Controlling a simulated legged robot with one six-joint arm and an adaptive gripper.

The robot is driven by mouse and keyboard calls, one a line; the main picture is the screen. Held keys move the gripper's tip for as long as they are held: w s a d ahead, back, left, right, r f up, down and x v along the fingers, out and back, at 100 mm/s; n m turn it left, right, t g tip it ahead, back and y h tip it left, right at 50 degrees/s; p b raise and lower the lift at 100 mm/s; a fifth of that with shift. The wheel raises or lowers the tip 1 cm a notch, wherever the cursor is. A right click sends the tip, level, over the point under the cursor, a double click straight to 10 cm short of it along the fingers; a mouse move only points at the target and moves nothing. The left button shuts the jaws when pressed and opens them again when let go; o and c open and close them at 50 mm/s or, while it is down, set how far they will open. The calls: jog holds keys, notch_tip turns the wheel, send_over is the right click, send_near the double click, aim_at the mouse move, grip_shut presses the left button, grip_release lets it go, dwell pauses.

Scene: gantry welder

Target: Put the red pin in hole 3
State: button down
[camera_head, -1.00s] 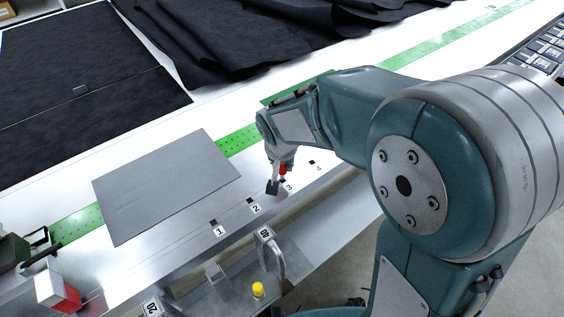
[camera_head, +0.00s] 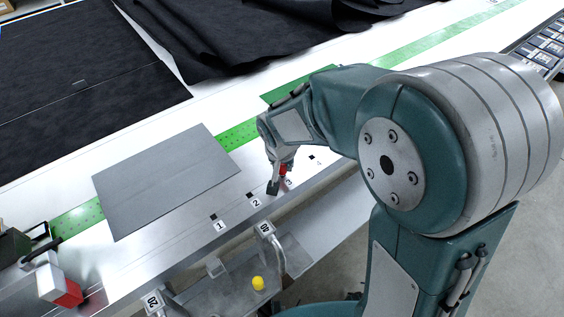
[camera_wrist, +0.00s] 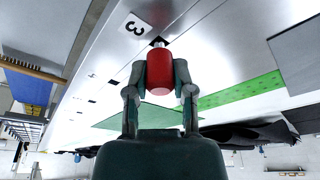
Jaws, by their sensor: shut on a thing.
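My gripper (camera_head: 277,182) is shut on the red pin (camera_wrist: 160,72), with one finger on each side of its red body. A bit of the red pin (camera_head: 284,169) also shows in the head view. The pin's pale metal tip points at the dark square hole 3 (camera_wrist: 159,42) beside the label "3" (camera_wrist: 135,27). The tip is at or just over the hole; I cannot tell whether it has entered. In the head view the gripper hides hole 3, and its label (camera_head: 288,183) shows just to the right. Holes 1 (camera_head: 213,217), 2 (camera_head: 250,194) and 4 (camera_head: 312,157) show as dark squares.
A grey plate (camera_head: 165,182) lies left of the holes on the pale table. A green perforated strip (camera_head: 237,136) runs behind. Black cloth (camera_head: 240,40) lies at the back. A red and white block (camera_head: 60,287) stands at the left front. A yellow knob (camera_head: 258,283) sits below the table edge.

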jog(key=shift+f, duration=0.3)
jog(key=shift+c, duration=2)
grip_release()
jog(key=d+v, duration=0.1)
jog(key=v, duration=1.1)
jog(key=s+d+r+n+t, duration=0.1)
jog(key=s+d+r, duration=0.1)
jog(key=s+d, duration=0.4)
jog(key=s+d+r+n+t, duration=0.1)
jog(key=s+d+r, duration=0.2)
jog(key=s+d, duration=0.3)
jog(key=shift+s+r+y, duration=0.25)
jog(key=shift+s+y, duration=0.05)
jog(key=shift+s, duration=1.6)
